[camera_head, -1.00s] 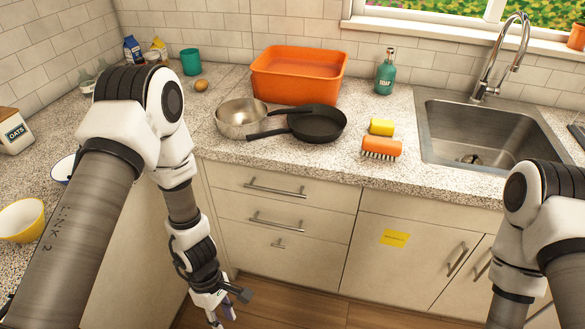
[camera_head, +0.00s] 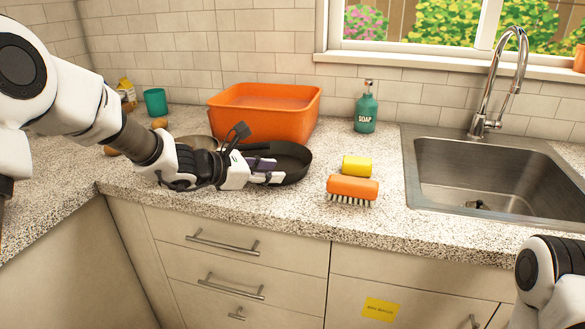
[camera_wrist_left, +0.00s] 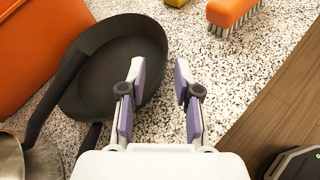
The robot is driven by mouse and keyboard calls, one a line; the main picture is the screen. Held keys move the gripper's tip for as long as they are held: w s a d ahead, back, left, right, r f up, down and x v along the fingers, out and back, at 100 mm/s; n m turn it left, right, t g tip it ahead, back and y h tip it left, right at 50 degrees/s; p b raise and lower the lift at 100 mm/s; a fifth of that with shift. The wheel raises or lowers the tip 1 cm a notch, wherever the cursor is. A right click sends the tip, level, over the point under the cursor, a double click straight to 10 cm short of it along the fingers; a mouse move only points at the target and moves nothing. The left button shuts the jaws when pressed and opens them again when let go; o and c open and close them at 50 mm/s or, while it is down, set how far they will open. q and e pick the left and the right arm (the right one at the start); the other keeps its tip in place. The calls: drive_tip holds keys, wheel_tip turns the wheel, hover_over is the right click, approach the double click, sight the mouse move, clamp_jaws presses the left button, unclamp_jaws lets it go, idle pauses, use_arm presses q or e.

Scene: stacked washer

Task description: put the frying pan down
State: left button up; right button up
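The black frying pan (camera_head: 293,160) sits on the counter, in front of the orange tub. In the left wrist view the pan (camera_wrist_left: 125,68) is at upper left, and part of its handle (camera_wrist_left: 88,138) shows below it, partly hidden by my gripper. My left gripper (camera_head: 266,171) is at the pan's near left side in the head view. In the wrist view the left gripper (camera_wrist_left: 156,84) is open, with bare counter visible between its fingers; the left finger overlaps the pan's edge. I cannot tell whether it touches. My right gripper is out of view.
A metal saucepan (camera_head: 198,142) stands left of the pan, its dark handle (camera_wrist_left: 50,97) crossing the pan's rim. The orange tub (camera_head: 265,115) is behind. A yellow sponge (camera_head: 356,166) and orange brush (camera_head: 352,188) lie right, before the sink (camera_head: 490,165). Front counter is clear.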

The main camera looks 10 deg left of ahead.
sight(287, 174)
use_arm(q)
drive_tip(key=x, duration=0.3)
drive_tip(key=p+x, duration=0.1)
drive_tip(key=x, duration=0.2)
drive_tip(key=shift+s+d+f, duration=0.1)
drive_tip(key=shift+s+f, duration=0.05)
drive_tip(key=shift+f, duration=0.1)
drive_tip(key=shift+s+a+r, duration=0.15)
drive_tip(key=shift+s+a, duration=0.05)
drive_tip(key=shift+s, duration=0.05)
drive_tip(key=shift+w+d, duration=0.1)
clamp_jaws()
